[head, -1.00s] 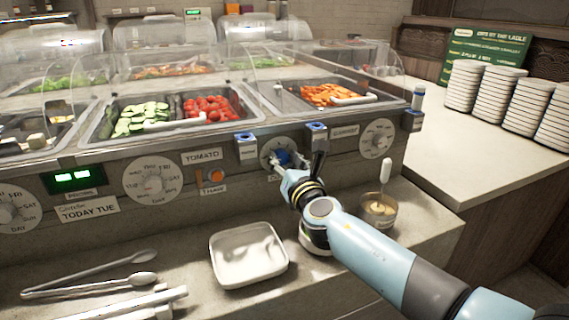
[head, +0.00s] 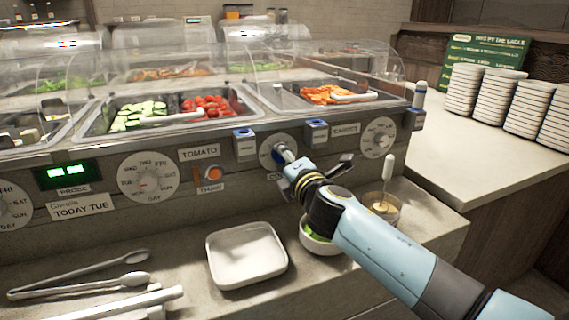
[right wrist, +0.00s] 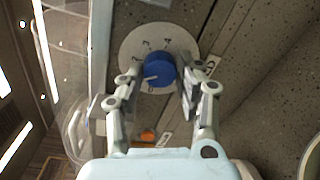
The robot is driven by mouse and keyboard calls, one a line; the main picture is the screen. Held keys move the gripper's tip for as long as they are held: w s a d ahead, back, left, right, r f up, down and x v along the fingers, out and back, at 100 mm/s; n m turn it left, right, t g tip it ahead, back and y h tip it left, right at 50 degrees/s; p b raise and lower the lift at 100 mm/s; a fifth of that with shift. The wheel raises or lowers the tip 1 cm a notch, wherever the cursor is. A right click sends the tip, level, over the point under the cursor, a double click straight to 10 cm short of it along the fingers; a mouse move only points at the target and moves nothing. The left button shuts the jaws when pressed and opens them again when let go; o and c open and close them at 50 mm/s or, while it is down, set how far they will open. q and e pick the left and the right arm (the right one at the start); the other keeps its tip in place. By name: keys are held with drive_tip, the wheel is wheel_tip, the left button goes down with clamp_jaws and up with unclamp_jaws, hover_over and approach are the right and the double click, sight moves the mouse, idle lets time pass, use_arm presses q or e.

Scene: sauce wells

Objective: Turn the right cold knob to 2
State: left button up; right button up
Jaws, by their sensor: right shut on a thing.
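The blue cold knob (head: 279,153) sits on a round pale dial on the counter's front panel, below the carrot well. In the right wrist view the knob (right wrist: 160,71) shows with a pale pointer line, and the dial (right wrist: 133,42) has small marks that are too blurred to read surely. My right gripper (head: 290,163) is shut on the knob. Its fingers (right wrist: 159,84) lie on either side of the knob in the right wrist view. The gripper hides part of the dial in the head view. My left gripper is not in view.
Blue-topped brackets (head: 316,131) jut out near the dial. A day dial (head: 378,138) is to the right. On the ledge are a white tray (head: 247,254), tongs (head: 80,275), a bowl (head: 318,240) under my arm and a sauce cup with a ladle (head: 385,205).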

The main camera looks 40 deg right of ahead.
drive_tip(key=m+b, duration=0.2)
drive_tip(key=m, duration=0.3)
drive_tip(key=shift+f+m, duration=0.15)
drive_tip(key=shift+m, duration=0.15)
idle(0.5)
drive_tip(key=o, duration=1.1)
drive_tip(key=shift+o, duration=0.2)
drive_tip(key=shift+s, duration=0.15)
drive_tip(key=v, duration=1.1)
drive_tip(key=shift+s, duration=0.45)
drive_tip(key=shift+d, duration=0.15)
